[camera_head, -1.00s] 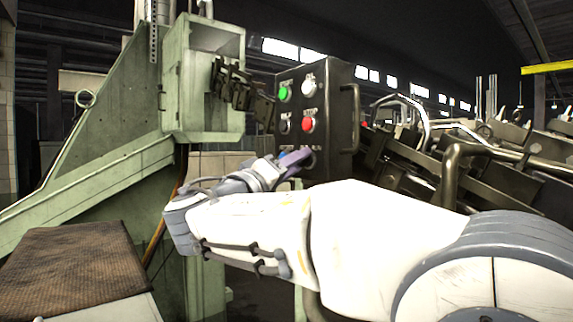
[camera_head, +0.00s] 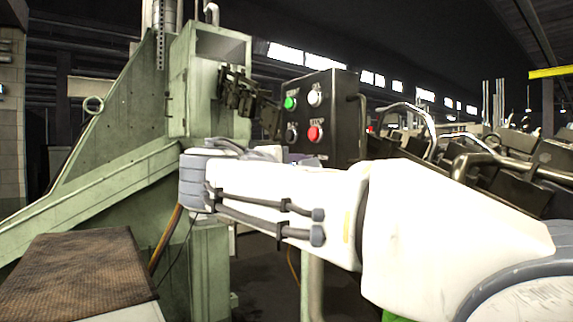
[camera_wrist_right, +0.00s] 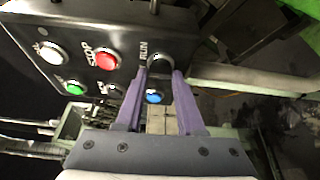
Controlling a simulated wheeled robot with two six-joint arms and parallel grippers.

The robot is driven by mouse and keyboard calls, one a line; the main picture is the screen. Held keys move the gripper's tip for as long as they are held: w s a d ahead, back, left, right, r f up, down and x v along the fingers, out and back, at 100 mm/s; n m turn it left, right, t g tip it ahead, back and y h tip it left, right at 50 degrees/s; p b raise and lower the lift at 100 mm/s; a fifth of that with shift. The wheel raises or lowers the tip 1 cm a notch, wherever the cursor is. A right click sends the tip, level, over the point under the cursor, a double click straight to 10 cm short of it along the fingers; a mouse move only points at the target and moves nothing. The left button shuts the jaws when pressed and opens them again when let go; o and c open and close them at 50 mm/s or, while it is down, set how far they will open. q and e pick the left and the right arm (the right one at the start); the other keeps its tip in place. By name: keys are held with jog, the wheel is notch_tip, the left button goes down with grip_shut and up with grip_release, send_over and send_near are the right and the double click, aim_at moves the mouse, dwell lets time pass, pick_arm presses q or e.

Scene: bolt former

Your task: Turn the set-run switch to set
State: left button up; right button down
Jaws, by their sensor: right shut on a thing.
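The black control panel (camera_head: 343,100) stands at the middle of the head view, and its face fills the upper left of the right wrist view (camera_wrist_right: 125,25). The set-run switch, a dark knob (camera_wrist_right: 160,66) beside the RUN label, sits between the purple fingertips of my right gripper (camera_wrist_right: 160,73). The gripper is shut on this knob; the fingers partly cover it, so its exact angle is hard to tell. In the head view my right arm hides the panel's lower edge and most of the gripper. My left gripper is not in view.
A blue button (camera_wrist_right: 154,97) lies close to the fingers. A red STOP button (camera_wrist_right: 107,60), a white button (camera_wrist_right: 50,53) and a green button (camera_wrist_right: 75,88) are on the same panel. A green machine frame (camera_head: 130,130) stands left, with a brown mat (camera_head: 75,265) in front.

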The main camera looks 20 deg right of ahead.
jog(key=shift+w+r+n+g+y+p, duration=0.15)
jog(key=shift+n+g+p, duration=0.4)
jog(key=shift+n+p, duration=0.8)
jog(key=shift+s+n+g+y+p, duration=0.1)
jog(key=shift+n+g+y+p, duration=0.15)
jog(key=shift+n+g+p, duration=0.75)
jog(key=shift+w+r+n+g+y+p, duration=0.1)
jog(key=shift+n+g+y+p, duration=0.1)
jog(key=shift+n+p, duration=1.45)
jog(key=shift+m+p, duration=0.5)
jog(key=c, duration=0.5)
grip_release()
jog(key=shift+a, duration=0.15)
